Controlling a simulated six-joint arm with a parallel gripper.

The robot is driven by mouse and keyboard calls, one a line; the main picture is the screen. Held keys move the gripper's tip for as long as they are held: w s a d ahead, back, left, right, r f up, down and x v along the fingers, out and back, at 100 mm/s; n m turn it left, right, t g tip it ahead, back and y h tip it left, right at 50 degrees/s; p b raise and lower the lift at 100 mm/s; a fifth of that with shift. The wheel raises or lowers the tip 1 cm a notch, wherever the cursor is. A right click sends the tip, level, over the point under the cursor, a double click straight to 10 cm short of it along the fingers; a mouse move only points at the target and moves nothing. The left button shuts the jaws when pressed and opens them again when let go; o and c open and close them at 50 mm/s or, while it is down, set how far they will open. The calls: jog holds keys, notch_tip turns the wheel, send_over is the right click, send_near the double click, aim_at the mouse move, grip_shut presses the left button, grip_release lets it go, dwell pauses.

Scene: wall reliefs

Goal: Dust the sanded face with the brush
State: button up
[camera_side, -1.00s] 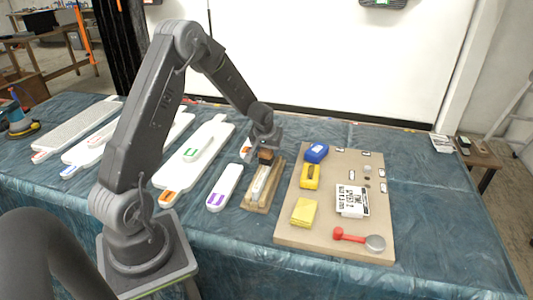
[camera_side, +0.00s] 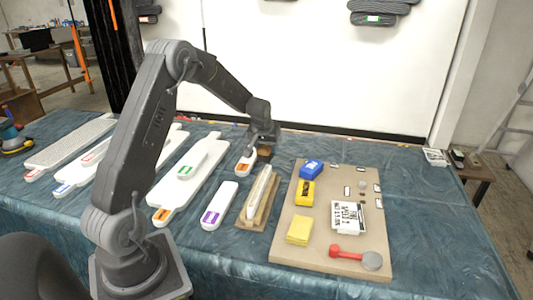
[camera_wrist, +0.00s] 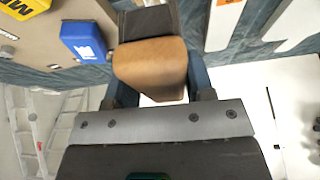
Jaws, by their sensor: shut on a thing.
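My gripper (camera_side: 263,147) is shut on the brush (camera_wrist: 150,62), at the back of the table, just past the far end of a wooden cradle (camera_side: 243,222). In the wrist view the brush shows a tan wooden body and dark bristles (camera_wrist: 149,22). In the side view it is small and partly hidden by the gripper. A long white piece (camera_side: 260,190) lies in the cradle, apart from the brush. I cannot tell from the frames whether its upper face is sanded.
A tan board (camera_side: 330,200) right of the cradle bears a blue block (camera_side: 311,169), yellow items, a printed card (camera_side: 347,218) and a red-handled tool (camera_side: 346,253). White pieces with coloured labels lie to the left. Dark reliefs (camera_side: 378,12) hang on the wall behind.

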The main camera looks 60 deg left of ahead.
jog(key=shift+r, duration=1.5)
